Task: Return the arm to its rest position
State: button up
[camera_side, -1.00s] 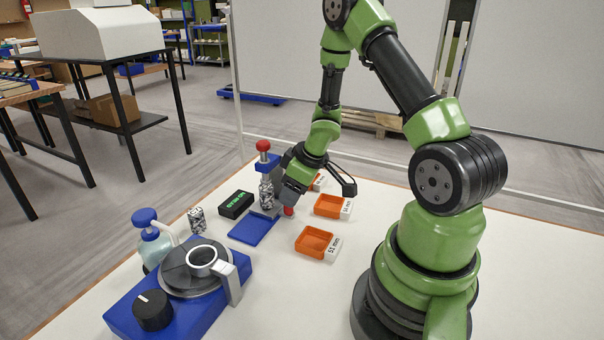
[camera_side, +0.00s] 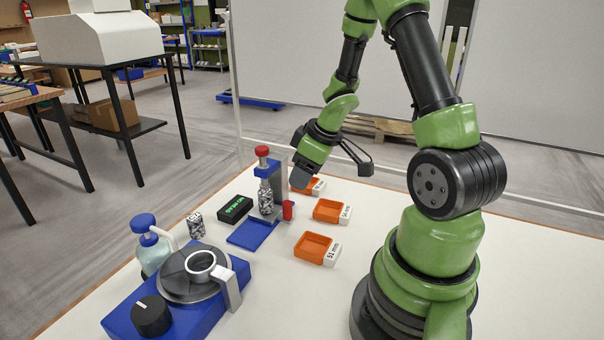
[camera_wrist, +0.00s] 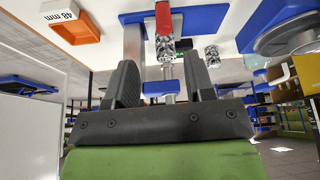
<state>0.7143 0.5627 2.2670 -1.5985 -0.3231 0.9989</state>
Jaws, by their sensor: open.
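My gripper (camera_side: 303,181) hangs in the air behind and above the blue measuring stand (camera_side: 249,234), clear of it. In the wrist view my gripper (camera_wrist: 162,78) has its two dark fingers apart, with nothing held between them. The stand has a red knob (camera_side: 262,152) on top and a red lever (camera_side: 288,210) at its side. The lever also shows in the wrist view (camera_wrist: 163,18), beyond the fingers. A black-and-white speckled cylinder (camera_side: 265,201) stands upright in the stand.
A second speckled cylinder (camera_side: 196,224) and a black display box (camera_side: 236,209) stand left of the stand. Orange trays (camera_side: 316,246) with size labels line the right. A blue machine (camera_side: 181,311) with a grey disc and a blue-topped bottle (camera_side: 152,250) are in front.

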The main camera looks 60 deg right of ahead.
jog(key=a+r+m+t+h, duration=0.1)
jog(key=a+r+m+h, duration=0.15)
jog(key=r, duration=0.55)
jog(key=a+r+m+t+h, duration=0.1)
jog(key=r+m+h, duration=0.15)
jog(key=r, duration=0.45)
jog(key=s+a+r+y, duration=0.2)
jog(key=s+a+y, duration=0.1)
jog(key=s+a, duration=0.2)
jog(key=s+a+r+y, duration=0.2)
jog(key=s+a, duration=0.3)
jog(key=a, duration=0.4)
jog(key=shift+s+a+r+t+y, duration=0.25)
jog(key=shift+a+t+y, duration=0.1)
jog(key=shift+y, duration=0.45)
